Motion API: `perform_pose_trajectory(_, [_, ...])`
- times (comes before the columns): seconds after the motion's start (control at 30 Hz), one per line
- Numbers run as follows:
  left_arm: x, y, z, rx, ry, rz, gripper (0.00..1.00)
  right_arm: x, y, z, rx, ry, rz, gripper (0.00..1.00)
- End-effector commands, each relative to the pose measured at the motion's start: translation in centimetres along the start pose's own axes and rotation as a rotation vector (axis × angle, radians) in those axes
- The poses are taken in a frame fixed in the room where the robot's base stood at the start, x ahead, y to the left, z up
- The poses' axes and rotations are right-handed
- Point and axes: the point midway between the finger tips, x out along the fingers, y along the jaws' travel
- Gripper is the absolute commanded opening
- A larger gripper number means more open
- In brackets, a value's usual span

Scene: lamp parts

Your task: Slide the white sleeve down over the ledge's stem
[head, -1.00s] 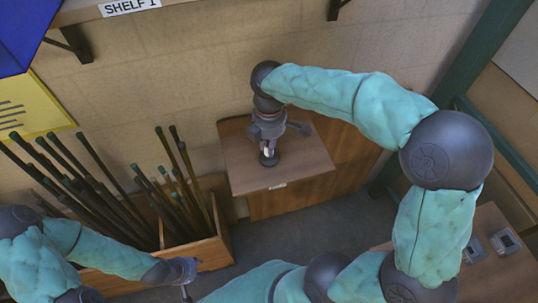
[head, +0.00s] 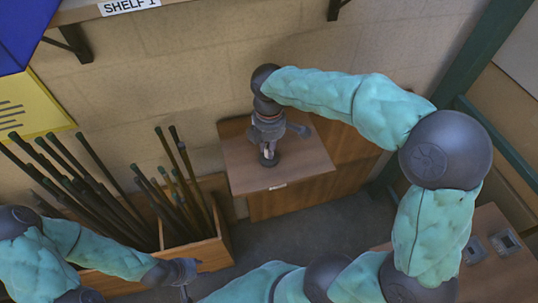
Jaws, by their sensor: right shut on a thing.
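The ledge (head: 309,158) is a small brown wooden shelf against the wall, in the middle of the head view. A dark round foot (head: 268,161) stands on it, and the stem above it is largely hidden by my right gripper. My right gripper (head: 268,146) points down over this foot and is shut on the white sleeve (head: 268,150), of which only a small pale patch shows between the fingers. I cannot tell how far the sleeve is around the stem. My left gripper (head: 186,279) is at the lower left, far from the ledge; its finger opening is unclear.
A wooden bin (head: 219,247) with several dark rods stands left of the ledge, some leaning out. A wall shelf (head: 200,5) with dark brackets is above. A wooden table (head: 518,270) with small grey pieces is at the lower right. Open floor lies below the ledge.

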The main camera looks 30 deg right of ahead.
Motion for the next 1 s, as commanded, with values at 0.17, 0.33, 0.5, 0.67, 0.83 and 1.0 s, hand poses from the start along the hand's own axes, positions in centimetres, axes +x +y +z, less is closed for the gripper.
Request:
perform_pose_trajectory(0.17, [-0.01,0.01,0.00,0.000,0.000,0.000,0.40,0.19,0.01,0.01,0.000,0.000,0.000,0.03])
perform_pose_trajectory(0.33, [-0.02,0.01,0.00,0.000,0.000,0.000,0.40,0.34,0.01,0.01,0.000,0.000,0.000,0.03])
perform_pose_trajectory(0.5, [-0.02,0.01,0.00,0.000,0.000,0.000,0.40,0.37,0.01,0.01,0.000,0.000,0.000,0.03])
perform_pose_trajectory(0.67, [-0.02,0.01,0.00,0.000,0.000,0.000,0.40,0.37,0.01,0.01,0.000,0.000,0.000,0.03])
perform_pose_trajectory(0.83, [-0.03,0.01,0.00,0.000,0.000,0.000,0.40,0.44,0.00,0.01,0.000,0.000,0.000,0.03])
perform_pose_trajectory(1.0, [-0.04,0.02,0.00,0.000,0.000,0.000,0.40,0.60,-0.01,0.01,0.000,0.000,-0.001,0.03])
